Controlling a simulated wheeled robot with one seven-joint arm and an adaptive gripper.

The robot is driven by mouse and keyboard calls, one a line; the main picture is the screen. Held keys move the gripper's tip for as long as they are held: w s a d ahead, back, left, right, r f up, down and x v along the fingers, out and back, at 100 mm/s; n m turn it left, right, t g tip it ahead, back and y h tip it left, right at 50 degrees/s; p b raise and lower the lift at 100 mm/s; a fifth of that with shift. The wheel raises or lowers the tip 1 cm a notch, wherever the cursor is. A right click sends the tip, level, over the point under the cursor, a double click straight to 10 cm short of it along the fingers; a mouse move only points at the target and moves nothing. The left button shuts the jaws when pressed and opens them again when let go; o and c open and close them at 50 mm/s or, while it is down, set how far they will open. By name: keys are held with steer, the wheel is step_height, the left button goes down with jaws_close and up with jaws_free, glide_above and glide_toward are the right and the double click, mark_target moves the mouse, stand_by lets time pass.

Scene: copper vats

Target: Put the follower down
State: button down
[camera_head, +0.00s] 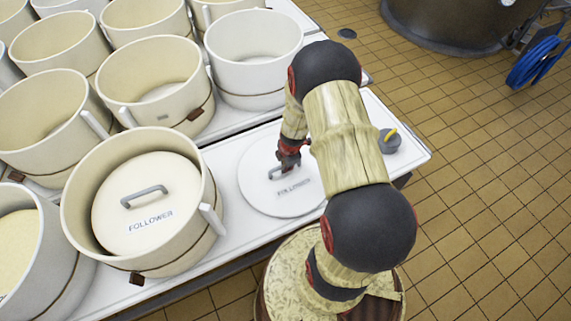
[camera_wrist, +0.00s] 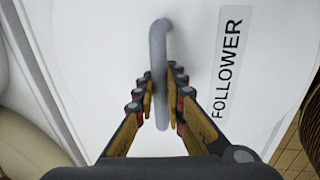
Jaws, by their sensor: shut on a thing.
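The follower (camera_head: 258,195) is a white round disc with a grey bar handle and a label reading FOLLOWER. In the head view it is at the white table's front right part, flat and apparently on or just above the top; I cannot tell if it touches. My gripper (camera_head: 287,160) is over its handle. In the wrist view my gripper (camera_wrist: 164,95) is shut on the handle of the follower (camera_wrist: 265,75), one finger on each side. My arm hides the right part of the disc in the head view.
A cream mould (camera_head: 82,205) holding another follower (camera_head: 175,192) stands left of the held one. Several more moulds, such as a white one (camera_head: 255,85), stand behind. A grey weight (camera_head: 390,143) with a yellow handle is at the table's (camera_head: 414,158) right end. Tiled floor lies beyond.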

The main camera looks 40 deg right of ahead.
steer(key=shift+w, duration=0.1)
steer(key=c, duration=1.8)
jaws_free()
steer(key=shift+c, duration=0.2)
step_height(320, 180, up, 12)
steer(key=s+f+p, duration=0.1)
steer(key=s+p, duration=0.1)
steer(key=p, duration=0.2)
step_height(320, 180, up, 12)
steer(key=m, duration=0.3)
glide_above(288, 175)
steer(key=w+a, duration=0.3)
steer(key=a, duration=0.1)
steer(key=s+a+r+m+t, duration=0.1)
steer(key=a+r+m, duration=0.1)
steer(key=a+r, duration=0.35)
steer(key=s+a+r+m+t, duration=0.1)
steer(key=a+r+m, duration=0.15)
steer(key=r, duration=0.65)
steer(key=s+a+r+m+t, duration=0.1)
steer(key=s+a+r+m, duration=0.6)
steer(key=s+r, duration=0.5)
steer(key=shift+s+a+y, duration=0.3)
steer(key=shift+s+a, duration=0.45)
steer(key=shift+a, duration=0.5)
